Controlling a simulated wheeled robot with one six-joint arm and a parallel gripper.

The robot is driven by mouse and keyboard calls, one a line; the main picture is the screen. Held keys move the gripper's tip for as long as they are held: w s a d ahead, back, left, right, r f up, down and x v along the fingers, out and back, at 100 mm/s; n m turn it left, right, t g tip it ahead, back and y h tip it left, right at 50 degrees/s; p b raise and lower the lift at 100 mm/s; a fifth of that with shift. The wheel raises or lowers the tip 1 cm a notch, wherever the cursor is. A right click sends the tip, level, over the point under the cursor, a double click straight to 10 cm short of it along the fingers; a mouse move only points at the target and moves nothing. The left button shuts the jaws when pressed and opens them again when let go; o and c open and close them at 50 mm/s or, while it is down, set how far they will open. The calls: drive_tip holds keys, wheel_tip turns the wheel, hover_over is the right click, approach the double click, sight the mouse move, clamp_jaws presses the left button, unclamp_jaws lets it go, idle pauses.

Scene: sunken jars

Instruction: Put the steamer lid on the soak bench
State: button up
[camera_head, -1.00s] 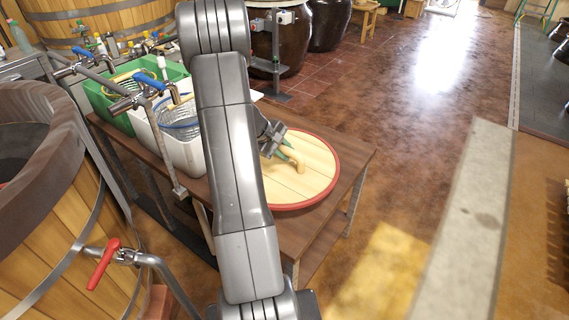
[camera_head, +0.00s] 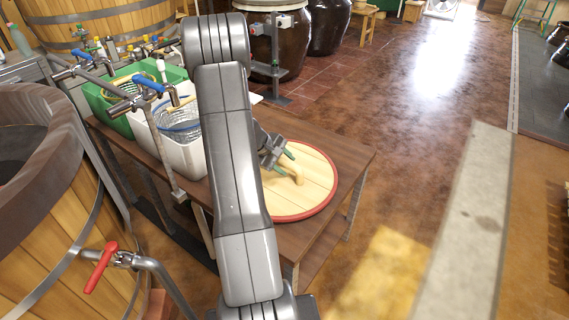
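The steamer lid (camera_head: 312,192) is a round pale wooden disc with a red rim and a tan handle. It lies flat at or just above the right part of a brown wooden bench (camera_head: 345,152); I cannot tell whether it touches the top. My gripper (camera_head: 287,163) is at the lid's handle, with its greenish fingertips around it and seemingly shut on it. The grip itself is small and partly hidden. My arm covers the left part of the lid.
A white tub (camera_head: 178,151) and a green crate (camera_head: 115,100) stand on the bench's left part, under taps. A wooden vat (camera_head: 75,215) with a red-handled valve (camera_head: 102,266) is at left. Dark jars (camera_head: 277,45) stand behind.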

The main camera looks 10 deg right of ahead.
drive_tip(key=p+v, duration=0.1)
drive_tip(key=v, duration=1.1)
drive_tip(key=shift+p, duration=0.3)
